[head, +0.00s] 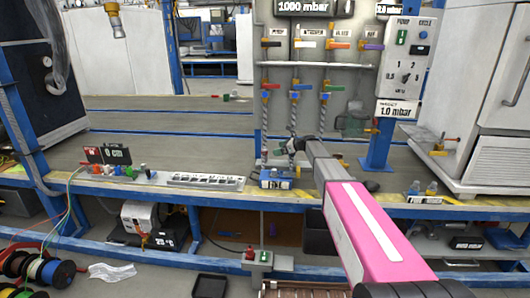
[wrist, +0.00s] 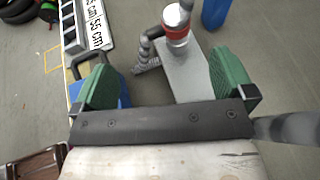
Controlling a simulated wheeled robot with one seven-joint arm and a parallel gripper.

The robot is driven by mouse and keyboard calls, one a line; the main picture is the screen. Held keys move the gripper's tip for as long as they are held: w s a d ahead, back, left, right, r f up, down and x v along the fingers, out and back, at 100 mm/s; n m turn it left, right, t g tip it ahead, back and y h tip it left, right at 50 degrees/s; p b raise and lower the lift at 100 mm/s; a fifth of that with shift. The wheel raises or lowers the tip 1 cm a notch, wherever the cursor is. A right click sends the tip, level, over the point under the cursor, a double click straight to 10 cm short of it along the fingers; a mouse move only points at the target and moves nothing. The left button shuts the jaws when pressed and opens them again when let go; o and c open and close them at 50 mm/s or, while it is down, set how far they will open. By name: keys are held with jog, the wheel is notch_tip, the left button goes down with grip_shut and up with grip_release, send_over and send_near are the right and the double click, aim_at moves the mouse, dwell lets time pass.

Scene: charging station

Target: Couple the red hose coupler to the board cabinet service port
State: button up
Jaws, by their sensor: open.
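My gripper (head: 292,147) is open and reaches over the bench in front of the valve board. In the wrist view its green-padded fingers (wrist: 160,68) are wide apart with nothing held between them. A metal coupler with a red band (wrist: 176,28) stands just beyond the fingertips, toward the right finger, apart from both pads. A grey ribbed hose (wrist: 149,50) runs close beside it, and a flat grey plate (wrist: 190,72) lies below it. The valve board (head: 310,75) stands upright at the back. I cannot tell which fitting is the service port.
A blue labelled block (head: 272,180) stands at the bench edge near my gripper. A white cabinet with a valve (head: 440,147) stands right. The back-left bench top (head: 160,118) is mostly clear.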

aim_at(264, 151)
jog(key=x, duration=0.2)
jog(key=w+x, duration=0.1)
jog(key=x, duration=0.2)
jog(key=shift+x, duration=2.9)
jog(key=shift+s, duration=0.2)
jog(key=c, duration=1)
